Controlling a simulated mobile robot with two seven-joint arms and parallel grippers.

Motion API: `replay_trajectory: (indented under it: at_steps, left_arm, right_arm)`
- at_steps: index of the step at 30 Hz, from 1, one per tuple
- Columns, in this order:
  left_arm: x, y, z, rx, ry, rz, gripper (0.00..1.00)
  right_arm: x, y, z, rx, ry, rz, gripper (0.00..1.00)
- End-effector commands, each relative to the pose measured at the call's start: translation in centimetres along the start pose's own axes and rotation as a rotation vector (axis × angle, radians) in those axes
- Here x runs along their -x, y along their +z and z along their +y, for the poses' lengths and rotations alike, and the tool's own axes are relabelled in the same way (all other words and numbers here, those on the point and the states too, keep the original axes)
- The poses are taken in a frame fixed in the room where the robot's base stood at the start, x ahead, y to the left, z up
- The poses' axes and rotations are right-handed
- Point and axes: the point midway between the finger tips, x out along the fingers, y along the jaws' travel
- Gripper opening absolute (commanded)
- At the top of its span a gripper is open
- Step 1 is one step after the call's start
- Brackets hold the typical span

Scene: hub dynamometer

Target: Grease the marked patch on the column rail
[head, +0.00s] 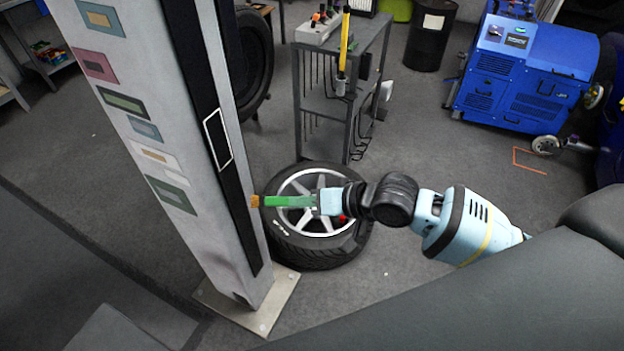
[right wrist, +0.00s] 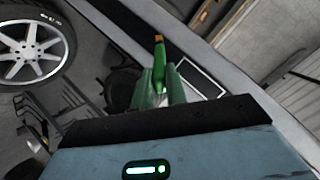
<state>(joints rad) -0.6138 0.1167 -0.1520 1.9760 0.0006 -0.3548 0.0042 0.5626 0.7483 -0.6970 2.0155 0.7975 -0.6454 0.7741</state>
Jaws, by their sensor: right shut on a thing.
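The column (head: 150,60) stands at the left of the head view, with a black rail (head: 240,215) down its side. The marked patch (head: 218,138) is a white-outlined rectangle on the rail; the outline also shows in the right wrist view (right wrist: 203,78), partly hidden by the gripper. My right gripper (head: 318,201) is shut on a green brush (head: 285,201). The brush (right wrist: 160,55) points away from the gripper, its orange-brown tip by the rail's right edge, lower than the patch in the head view. I cannot tell whether the tip touches the rail. My left gripper is not in view.
A wheel with a tyre (head: 310,252) lies on the floor behind my right gripper. A grey cart (head: 340,95) with tools stands beyond it. A blue machine (head: 525,70) and a black drum (head: 430,35) stand further back. Open floor lies between the cart and the blue machine.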

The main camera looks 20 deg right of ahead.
Motion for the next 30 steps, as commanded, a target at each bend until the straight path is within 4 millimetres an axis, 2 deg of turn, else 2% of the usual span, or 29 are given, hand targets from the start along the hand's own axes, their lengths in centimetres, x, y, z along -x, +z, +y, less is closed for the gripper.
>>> replay_trajectory:
  at_steps: [3,6,15,20,30]
  left_arm:
    - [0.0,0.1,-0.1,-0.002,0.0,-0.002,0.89]
    - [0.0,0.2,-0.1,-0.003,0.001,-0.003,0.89]
    - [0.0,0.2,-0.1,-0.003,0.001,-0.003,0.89]
    - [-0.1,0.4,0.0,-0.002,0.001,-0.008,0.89]
    - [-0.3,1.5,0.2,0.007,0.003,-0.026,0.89]
  right_arm:
    - [0.9,-2.3,0.2,-0.034,-0.053,0.073,0.0]
    - [1.4,-3.5,0.2,-0.05,-0.075,0.109,0.0]
    - [1.6,-4.1,0.2,-0.057,-0.086,0.128,0.0]
    - [0.9,-4.4,0.0,-0.059,-0.087,0.129,0.0]
    - [-1.9,-5.4,-0.9,-0.058,-0.086,0.127,0.0]
